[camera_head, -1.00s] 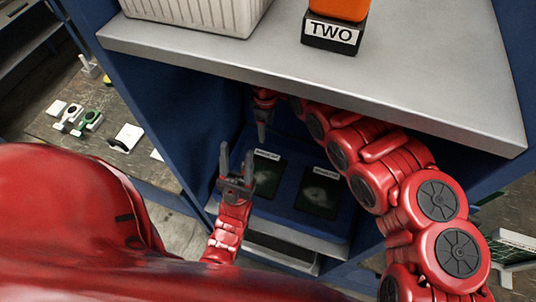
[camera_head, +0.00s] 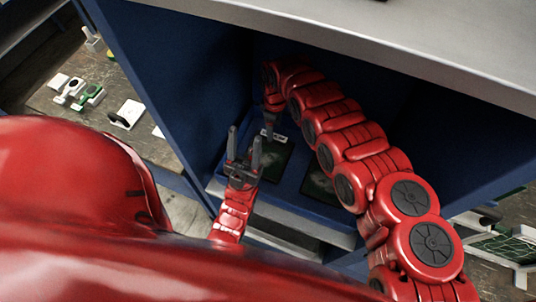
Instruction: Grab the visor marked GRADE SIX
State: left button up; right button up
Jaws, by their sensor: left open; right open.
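Two dark flat panels lie on the blue lower shelf of the cabinet. The left panel (camera_head: 279,165) has a white label (camera_head: 273,136) too small to read. The right panel (camera_head: 318,182) is mostly hidden behind my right arm, and its label does not show. I cannot tell which, if either, is the visor marked GRADE SIX. My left gripper (camera_head: 244,134) is open and empty, fingers pointing up, in front of the left panel and overlapping its left edge in the picture. My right gripper (camera_head: 269,132) reaches inside the cabinet, fingers pointing down near the label; it is open, seen edge-on.
The grey upper shelf (camera_head: 400,48) overhangs the cabinet opening. The blue side wall (camera_head: 150,85) stands left of both grippers. Small white and green items (camera_head: 88,97) and a white plate (camera_head: 127,114) lie on a bench at left. A white-framed rack (camera_head: 505,247) is at lower right.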

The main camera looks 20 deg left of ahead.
jog(key=f+b, duration=0.2)
jog(key=f, duration=0.1)
jog(key=f+b, duration=0.1)
jog(key=f, duration=0.1)
jog(key=shift+w+a+b, duration=0.1)
jog(key=shift+w+b, duration=0.15)
jog(key=shift+b, duration=0.05)
jog(key=shift+r, duration=0.2)
jog(key=shift+c, duration=0.6)
jog(key=shift+s, duration=0.1)
grip_shut()
